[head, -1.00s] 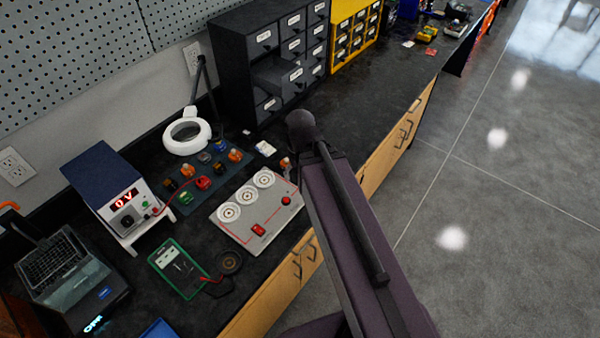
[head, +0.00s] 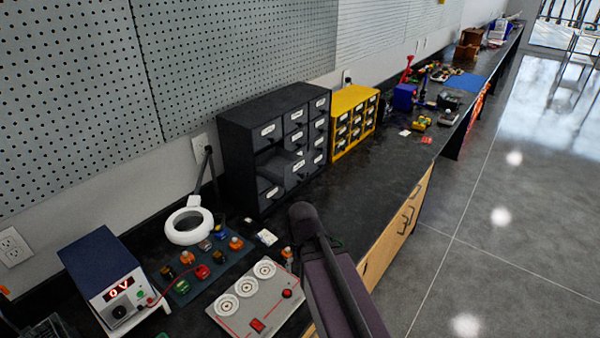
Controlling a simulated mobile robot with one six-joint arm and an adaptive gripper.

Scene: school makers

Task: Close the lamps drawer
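A dark grey drawer cabinet (head: 240,140) stands on the black bench against the wall. It has several small drawers with white labels, too small to read. One drawer (head: 282,165) in its left column, around mid-height, is pulled out; the others look shut. I cannot read which drawer is marked lamps. My arm rises from the bottom of the head view, its dark rounded part in front of the bench and to the lower right of the cabinet. My gripper's fingers do not show.
A yellow drawer cabinet (head: 349,97) stands right of the dark one. A white ring magnifier lamp (head: 187,226), a power supply (head: 104,276) and a grey board with three round sockets (head: 240,312) are on the bench. Bench top (head: 365,170) in front of the cabinets is clear.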

